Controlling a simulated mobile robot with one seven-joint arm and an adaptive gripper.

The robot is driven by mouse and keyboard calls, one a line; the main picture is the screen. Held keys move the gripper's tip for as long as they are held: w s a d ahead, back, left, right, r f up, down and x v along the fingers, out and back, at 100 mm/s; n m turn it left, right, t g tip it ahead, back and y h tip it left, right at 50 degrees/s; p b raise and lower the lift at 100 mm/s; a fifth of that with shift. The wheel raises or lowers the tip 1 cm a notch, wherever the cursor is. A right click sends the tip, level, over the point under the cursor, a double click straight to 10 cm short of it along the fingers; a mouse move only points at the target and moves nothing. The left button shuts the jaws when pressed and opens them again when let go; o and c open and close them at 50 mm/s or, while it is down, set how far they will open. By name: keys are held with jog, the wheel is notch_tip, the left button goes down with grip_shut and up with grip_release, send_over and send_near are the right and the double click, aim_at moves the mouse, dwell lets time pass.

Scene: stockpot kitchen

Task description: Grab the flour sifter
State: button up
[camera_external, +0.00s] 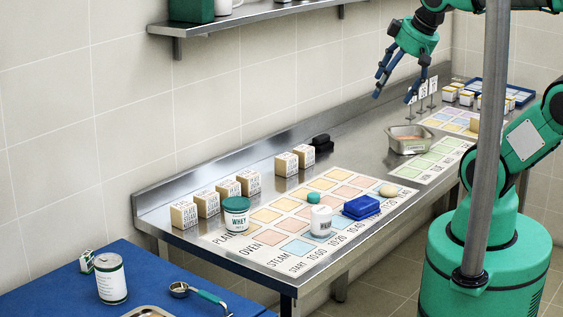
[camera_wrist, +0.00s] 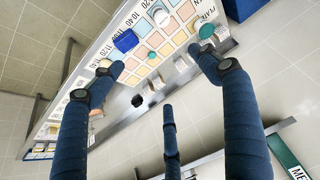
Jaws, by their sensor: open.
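I cannot make out a clear flour sifter. A small round metal utensil with a teal handle (camera_external: 199,292) lies on the blue table (camera_external: 40,303) at the lower left in the external view; I cannot tell whether it is a sifter or a scoop. My gripper (camera_external: 394,92) is open and empty, its blue fingers spread, high above the far part of the steel counter (camera_external: 345,150). It is far from the utensil. In the wrist view the open fingers (camera_wrist: 163,75) frame the counter and its printed mat, with nothing between them.
A white can (camera_external: 111,279) stands near the utensil. The counter holds a teal-lidded whey jar (camera_external: 236,215), a white jar (camera_external: 321,221), a blue box (camera_external: 361,207), several labelled blocks (camera_external: 206,203) and a metal pan (camera_external: 408,140). A steel shelf (camera_external: 235,20) and a grey pole (camera_external: 490,130) are obstacles.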

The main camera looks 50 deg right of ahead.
jog(key=shift+c, duration=1.3)
jog(key=w+a+f+m+g+p, duration=0.1)
jog(key=w+a+f+g+p, duration=0.15)
jog(key=w+f, duration=0.75)
jog(key=w+f+g, duration=0.1)
jog(key=w+f, duration=0.2)
jog(key=f, duration=0.5)
jog(key=w+a+f+m+g+p, duration=0.1)
jog(key=w+f, duration=0.3)
jog(key=f, duration=0.4)
jog(key=shift+a+g+p, duration=0.2)
jog(key=shift+g+p, duration=0.1)
jog(key=shift+g, duration=0.25)
